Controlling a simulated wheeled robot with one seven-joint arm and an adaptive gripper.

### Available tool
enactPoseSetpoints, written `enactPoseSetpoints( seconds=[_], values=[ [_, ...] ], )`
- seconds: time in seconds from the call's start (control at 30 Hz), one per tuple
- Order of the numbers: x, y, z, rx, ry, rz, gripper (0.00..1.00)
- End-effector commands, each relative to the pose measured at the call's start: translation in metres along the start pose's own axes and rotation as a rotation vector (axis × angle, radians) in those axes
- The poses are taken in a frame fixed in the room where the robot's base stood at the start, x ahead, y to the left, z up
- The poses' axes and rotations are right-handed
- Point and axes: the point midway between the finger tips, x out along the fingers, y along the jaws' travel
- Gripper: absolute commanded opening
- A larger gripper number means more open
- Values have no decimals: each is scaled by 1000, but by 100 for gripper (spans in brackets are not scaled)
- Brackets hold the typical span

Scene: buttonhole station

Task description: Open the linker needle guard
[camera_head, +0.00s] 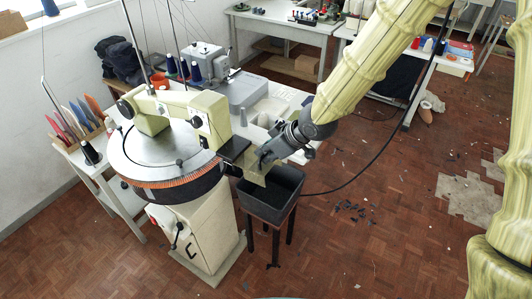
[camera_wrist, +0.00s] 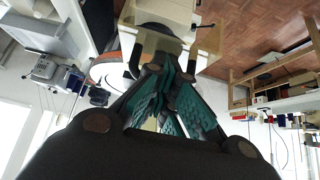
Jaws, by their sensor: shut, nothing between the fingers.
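The linker is a cream machine (camera_head: 180,112) on a round metal dial (camera_head: 150,155) with an orange needle ring along its rim. A tan, see-through plate (camera_head: 251,173), which looks like the needle guard, is at the dial's right side. My gripper (camera_head: 263,160) is right at this plate, above a dark bin. In the wrist view the teal-padded fingers (camera_wrist: 165,58) are shut and empty, with the tan plate (camera_wrist: 209,38) just beyond their tips. I cannot tell whether they touch it. The fingers and wrist hide part of the plate and the machine's edge.
The dark bin (camera_head: 272,197) on a stand is directly below my gripper. A white table (camera_head: 275,105) with a grey machine (camera_head: 240,90) stands behind. Cones and colored tools (camera_head: 75,122) are at left. The wooden floor (camera_head: 400,210) at right is mostly clear, with scraps.

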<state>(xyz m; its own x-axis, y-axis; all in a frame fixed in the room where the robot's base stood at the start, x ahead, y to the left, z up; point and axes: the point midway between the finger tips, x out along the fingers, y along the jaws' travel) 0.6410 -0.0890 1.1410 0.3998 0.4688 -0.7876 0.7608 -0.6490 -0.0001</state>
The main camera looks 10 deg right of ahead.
Motion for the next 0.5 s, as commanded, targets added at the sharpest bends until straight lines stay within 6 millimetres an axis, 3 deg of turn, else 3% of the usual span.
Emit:
enactPoseSetpoints(
  seconds=[0.07,0.17,0.4,0.5],
  values=[
    [1,0,-2,-2,6,0,0],
    [1,0,-2,-2,6,0,16],
    [-5,0,-2,0,6,1,21],
    [-15,1,-1,2,6,1,33]
  ],
)
